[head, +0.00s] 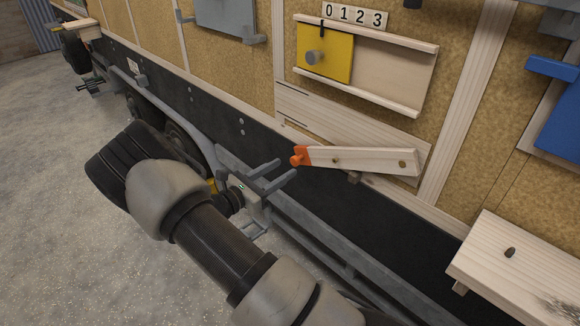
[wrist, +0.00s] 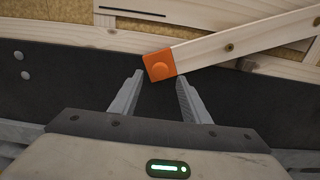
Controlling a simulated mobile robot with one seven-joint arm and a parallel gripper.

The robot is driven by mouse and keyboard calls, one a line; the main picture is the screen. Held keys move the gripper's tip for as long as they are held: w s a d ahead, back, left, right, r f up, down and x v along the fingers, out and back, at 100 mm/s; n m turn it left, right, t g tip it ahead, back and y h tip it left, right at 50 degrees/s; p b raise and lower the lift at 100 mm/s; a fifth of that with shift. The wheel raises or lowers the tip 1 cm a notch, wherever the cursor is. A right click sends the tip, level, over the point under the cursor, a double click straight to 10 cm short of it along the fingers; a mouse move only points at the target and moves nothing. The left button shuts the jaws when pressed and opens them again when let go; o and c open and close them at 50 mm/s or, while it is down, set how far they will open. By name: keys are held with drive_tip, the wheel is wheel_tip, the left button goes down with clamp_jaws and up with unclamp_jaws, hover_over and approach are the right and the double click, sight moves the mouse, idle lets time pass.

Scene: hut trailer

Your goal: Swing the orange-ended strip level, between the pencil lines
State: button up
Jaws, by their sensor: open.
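The wooden strip (head: 365,161) is mounted on the trailer wall, with an orange end (head: 302,156) at its left and screw heads along its face. In the wrist view the strip (wrist: 250,37) slopes down to the left, and its orange end (wrist: 159,65) lies just beyond my fingertips. My gripper (head: 287,172) is open and empty, just left of and below the orange end; it also shows in the wrist view (wrist: 160,75). A dark pencil line (wrist: 133,13) shows on the pale board (head: 330,128) behind the strip. A second line shows at the board's right in the head view.
Above is a yellow sliding panel (head: 325,53) with a knob, under a 0123 number plate (head: 341,15). A wooden shelf (head: 520,262) juts out at lower right. A blue part (head: 555,80) is at the right edge. A grey rail (head: 340,245) runs below the strip.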

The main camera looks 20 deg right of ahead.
sight(293, 163)
drive_tip(key=shift+x, duration=2.2)
drive_tip(key=shift+c, duration=0.5)
